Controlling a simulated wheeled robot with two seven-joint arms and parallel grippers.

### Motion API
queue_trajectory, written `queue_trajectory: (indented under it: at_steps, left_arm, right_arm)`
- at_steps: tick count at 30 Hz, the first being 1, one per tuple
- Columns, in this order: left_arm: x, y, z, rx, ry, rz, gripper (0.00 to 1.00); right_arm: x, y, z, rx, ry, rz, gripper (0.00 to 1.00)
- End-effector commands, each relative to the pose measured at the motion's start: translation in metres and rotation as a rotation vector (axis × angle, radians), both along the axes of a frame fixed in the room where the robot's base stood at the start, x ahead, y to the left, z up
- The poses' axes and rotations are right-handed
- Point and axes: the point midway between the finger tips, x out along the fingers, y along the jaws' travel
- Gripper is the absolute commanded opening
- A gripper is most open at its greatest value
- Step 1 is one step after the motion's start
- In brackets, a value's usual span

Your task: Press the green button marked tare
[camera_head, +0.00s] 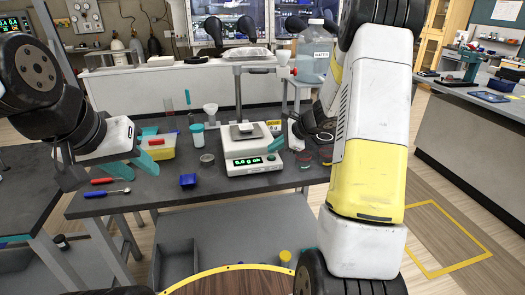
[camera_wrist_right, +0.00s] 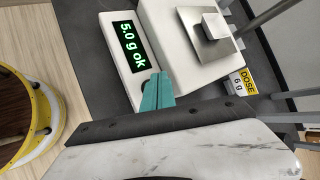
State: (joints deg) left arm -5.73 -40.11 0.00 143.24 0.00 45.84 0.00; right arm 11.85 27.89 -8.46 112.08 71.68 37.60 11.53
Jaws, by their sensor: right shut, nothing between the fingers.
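The white balance (camera_head: 250,140) stands on the dark bench, and its lit green display (camera_head: 248,161) reads 5.0 g ok in the right wrist view (camera_wrist_right: 133,47). A small green button (camera_head: 271,158) seems to show at the right end of the display. In the right wrist view I cannot make it out; the fingers cover that spot. My right gripper (camera_head: 277,145) is shut and empty, its teal fingertips (camera_wrist_right: 157,88) close over the balance's front panel beside the display. I cannot tell whether they touch it. My left gripper (camera_head: 149,152) is open and empty over the bench's left side.
A stand with a post (camera_head: 238,95) rises behind the balance. A yellow DOSE 6 g label (camera_wrist_right: 243,82) is beside it.

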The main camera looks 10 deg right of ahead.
Motion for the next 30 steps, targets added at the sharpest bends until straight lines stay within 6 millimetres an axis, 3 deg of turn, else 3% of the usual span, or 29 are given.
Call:
queue_trajectory:
  at_steps: [30]
  left_arm:
    - [0.000, 0.000, 0.000, 0.000, 0.000, 0.000, 0.36]
  right_arm:
    - [0.000, 0.000, -0.010, 0.001, 0.000, -0.001, 0.00]
